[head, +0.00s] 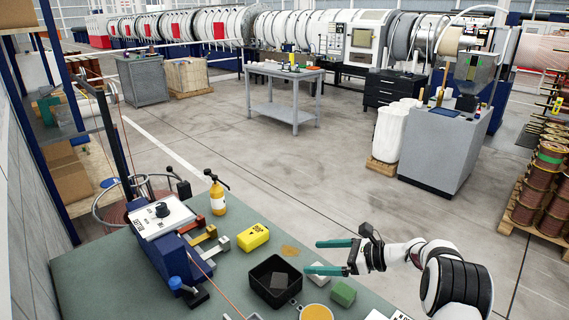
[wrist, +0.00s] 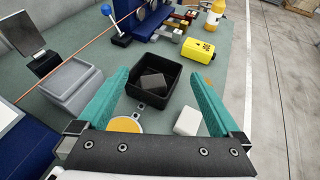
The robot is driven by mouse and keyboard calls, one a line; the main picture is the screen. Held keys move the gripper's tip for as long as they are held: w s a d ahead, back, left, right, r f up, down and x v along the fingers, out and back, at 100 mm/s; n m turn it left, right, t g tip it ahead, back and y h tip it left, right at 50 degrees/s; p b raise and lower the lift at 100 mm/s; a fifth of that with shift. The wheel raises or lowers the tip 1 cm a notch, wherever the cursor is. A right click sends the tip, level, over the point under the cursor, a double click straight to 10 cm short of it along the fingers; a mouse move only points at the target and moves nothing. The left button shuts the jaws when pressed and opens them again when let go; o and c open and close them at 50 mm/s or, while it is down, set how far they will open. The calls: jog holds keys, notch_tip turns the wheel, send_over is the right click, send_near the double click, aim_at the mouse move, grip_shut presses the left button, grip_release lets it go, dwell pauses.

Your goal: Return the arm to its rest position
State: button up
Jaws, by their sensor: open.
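My gripper (head: 312,257) is open and empty above the right part of the green-topped bench (head: 110,270). Its two teal fingers point left in the head view, with the black bin (head: 262,291) just to their left and lower. In the wrist view the gripper (wrist: 160,75) has its fingers spread, and the bin (wrist: 133,92) shows between and beyond them. A dark grey piece (head: 279,280) lies in the bin. Nothing is held between the fingers.
A green block (head: 344,293) and a yellow disc (head: 316,313) lie below the gripper. A yellow block (head: 253,238), an orange bottle (head: 217,196) and a blue lever fixture (head: 178,262) stand further left. A grey bin (wrist: 75,92) shows in the wrist view. Open floor lies beyond the bench.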

jog(key=x, duration=1)
notch_tip(320, 180, up, 6)
